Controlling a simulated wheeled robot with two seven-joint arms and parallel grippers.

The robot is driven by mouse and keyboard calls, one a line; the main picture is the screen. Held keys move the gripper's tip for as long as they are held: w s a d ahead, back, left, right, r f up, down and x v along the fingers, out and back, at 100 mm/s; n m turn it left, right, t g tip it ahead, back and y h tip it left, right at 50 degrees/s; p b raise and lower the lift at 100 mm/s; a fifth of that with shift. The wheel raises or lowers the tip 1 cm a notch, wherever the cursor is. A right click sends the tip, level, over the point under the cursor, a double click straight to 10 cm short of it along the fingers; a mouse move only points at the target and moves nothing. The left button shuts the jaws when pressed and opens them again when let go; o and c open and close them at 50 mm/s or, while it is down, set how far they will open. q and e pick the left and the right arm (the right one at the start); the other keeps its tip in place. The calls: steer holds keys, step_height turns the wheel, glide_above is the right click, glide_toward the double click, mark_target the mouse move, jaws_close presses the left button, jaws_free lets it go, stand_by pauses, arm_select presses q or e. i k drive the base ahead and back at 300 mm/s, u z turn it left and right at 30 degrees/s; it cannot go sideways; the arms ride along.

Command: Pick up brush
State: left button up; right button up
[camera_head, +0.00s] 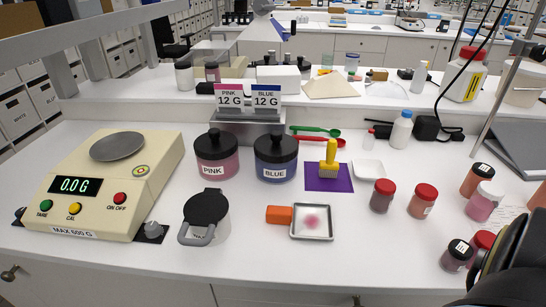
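The brush (329,160) has a yellow handle and pale yellow bristles. It stands upright, bristles down, on a flat purple mat (341,186) right of the middle of the white bench. Nothing is touching it except the mat. A black rounded part of my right arm is at the lower right edge of the head view, well apart from the brush. No fingers of either gripper show, and my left arm is out of view.
Left of the brush stand the BLUE jar (275,173) and PINK jar (211,170). In front is a metal tray (296,235) with an orange handle. A white dish (368,169) and red-lidded jars (382,196) are to the right. A scale (150,185) fills the left.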

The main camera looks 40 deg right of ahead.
mark_target(329, 168)
steer(key=u, duration=0.1)
steer(key=k, duration=0.8)
steer(key=z, duration=1)
steer(key=i, duration=0.45)
steer(key=u, duration=0.05)
